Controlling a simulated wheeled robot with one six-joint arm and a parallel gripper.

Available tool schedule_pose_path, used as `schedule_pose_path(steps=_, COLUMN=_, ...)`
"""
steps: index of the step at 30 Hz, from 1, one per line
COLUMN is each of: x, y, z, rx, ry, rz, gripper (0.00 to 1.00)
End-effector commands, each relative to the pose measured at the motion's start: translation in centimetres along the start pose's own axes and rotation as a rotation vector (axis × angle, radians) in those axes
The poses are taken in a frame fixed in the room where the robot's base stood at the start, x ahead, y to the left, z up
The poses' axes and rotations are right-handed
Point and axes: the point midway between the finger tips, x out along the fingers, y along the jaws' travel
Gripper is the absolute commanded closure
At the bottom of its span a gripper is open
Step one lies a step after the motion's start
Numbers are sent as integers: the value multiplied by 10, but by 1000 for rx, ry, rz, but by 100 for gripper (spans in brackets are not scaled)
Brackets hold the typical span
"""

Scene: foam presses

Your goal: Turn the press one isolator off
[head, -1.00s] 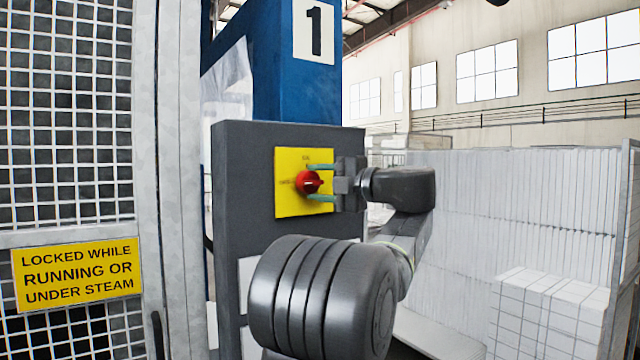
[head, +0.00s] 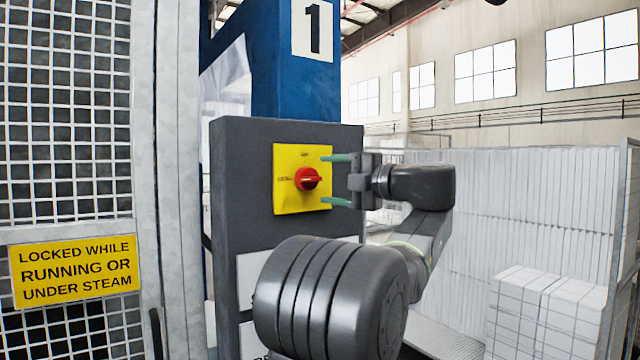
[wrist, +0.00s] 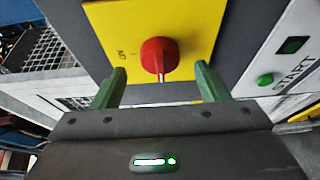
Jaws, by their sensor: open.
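The press one isolator is a red rotary knob (head: 307,179) on a yellow plate (head: 288,203) fixed to a dark grey cabinet (head: 240,215). It also shows in the wrist view as a red knob (wrist: 159,57). The label at the top of the plate reads ON in the wrist view; the left label is too small to read. The knob's pale mark lies roughly level in the head view, toward the right. My gripper (head: 338,180) is open, its green fingers above and below the knob's height, to its right. They are clear of the knob and hold nothing.
A blue column marked 1 (head: 281,75) stands behind the cabinet. A mesh guard with a yellow warning sign (head: 75,270) is at the left. The wrist view shows a green START button (wrist: 265,79). White blocks (head: 545,305) are stacked at the right.

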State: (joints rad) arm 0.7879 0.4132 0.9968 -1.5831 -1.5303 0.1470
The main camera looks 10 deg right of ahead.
Motion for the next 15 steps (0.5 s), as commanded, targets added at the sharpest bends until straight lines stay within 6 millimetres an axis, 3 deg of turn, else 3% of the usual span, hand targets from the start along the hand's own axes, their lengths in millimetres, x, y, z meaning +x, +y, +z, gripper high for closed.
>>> schedule_pose_path(steps=6, x=-52, y=-2, z=1, rx=-1, ry=-5, rz=-1, gripper=32)
schedule_pose_path(steps=15, x=-95, y=-1, z=1, rx=0, ry=-2, rz=-1, gripper=32)
